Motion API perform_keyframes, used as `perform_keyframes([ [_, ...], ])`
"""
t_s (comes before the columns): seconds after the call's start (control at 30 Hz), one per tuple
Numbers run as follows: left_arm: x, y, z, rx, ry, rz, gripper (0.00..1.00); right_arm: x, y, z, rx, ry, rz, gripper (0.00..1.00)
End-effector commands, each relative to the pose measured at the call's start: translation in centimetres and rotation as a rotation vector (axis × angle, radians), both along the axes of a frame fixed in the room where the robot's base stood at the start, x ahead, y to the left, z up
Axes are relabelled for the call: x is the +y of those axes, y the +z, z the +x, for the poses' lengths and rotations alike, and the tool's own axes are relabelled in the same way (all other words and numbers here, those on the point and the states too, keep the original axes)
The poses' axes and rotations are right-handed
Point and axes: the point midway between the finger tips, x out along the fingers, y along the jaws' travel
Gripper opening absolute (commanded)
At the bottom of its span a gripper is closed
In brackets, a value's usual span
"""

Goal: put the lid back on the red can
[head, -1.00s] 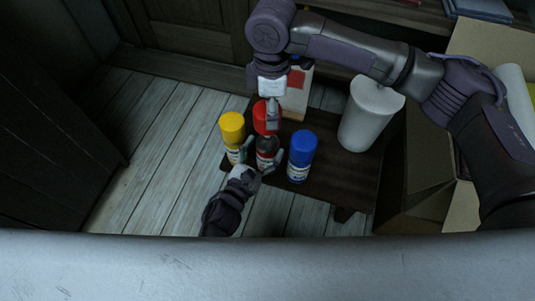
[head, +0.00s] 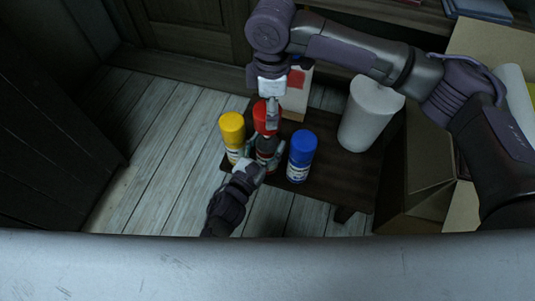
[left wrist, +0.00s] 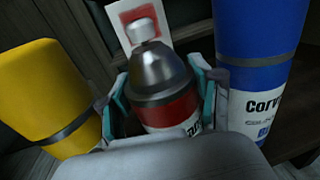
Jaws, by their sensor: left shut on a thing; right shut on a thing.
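The red can (head: 267,145) stands on the small dark table. In the left wrist view, the can (left wrist: 170,108) shows a bare grey shoulder and a white nozzle, with no lid on it. My left gripper (head: 265,158) is shut around the can's body; its fingers (left wrist: 165,95) flank the can in the left wrist view. The red lid (head: 262,116) is held in my right gripper (head: 272,120), which reaches down from above. The lid is above the can in the head view; the exact gap is hard to tell.
A yellow can (head: 232,130) stands close on the left and a blue can (head: 301,155) close on the right. A white cylinder (head: 369,118) stands on the table's (head: 345,180) right. A white box with a red patch (head: 297,92) is behind.

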Motion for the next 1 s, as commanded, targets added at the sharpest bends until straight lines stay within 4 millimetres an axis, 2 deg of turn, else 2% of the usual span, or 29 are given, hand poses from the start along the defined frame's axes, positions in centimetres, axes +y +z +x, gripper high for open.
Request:
perform_keyframes([
  [0.17, 0.0, 0.0, 0.0, 0.000, 0.000, 0.000, 0.02, 0.0, -0.6, 0.0, 0.001, 0.000, 0.000, 0.48],
  [0.5, 0.0, 0.0, 0.0, 0.000, 0.000, 0.000, 0.02, 0.0, -5.0, -0.1, 0.003, 0.000, -0.001, 0.48],
  [1.0, 0.0, 0.0, 0.0, 0.000, 0.000, 0.000, 0.02, 0.0, -5.0, 0.0, 0.001, 0.000, 0.000, 0.48],
])
